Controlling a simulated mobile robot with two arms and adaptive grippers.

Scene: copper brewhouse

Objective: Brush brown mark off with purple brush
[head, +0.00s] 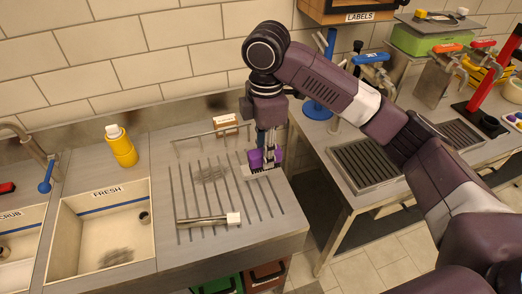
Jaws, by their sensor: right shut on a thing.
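My right gripper (266,142) points down over the right part of the ribbed steel drainboard (272,222). It is shut on the purple brush (264,156), whose pale bristles face down at the board; I cannot tell whether they touch it. A grey-brown smudge (212,174) lies on the ribs to the left of the brush, apart from it. Another dark smudge (117,256) is on the floor of the sink labelled FRESH (85,228). A brownish stain (218,103) shows on the back wall strip. My left gripper is out of view.
A metal-handled tool with a white end (208,219) lies across the board's front. A brown-and-white block (225,124) is at the board's back. A yellow bottle (121,147) stands behind the sink. A gap separates the right-hand counter with its drain grate (370,165).

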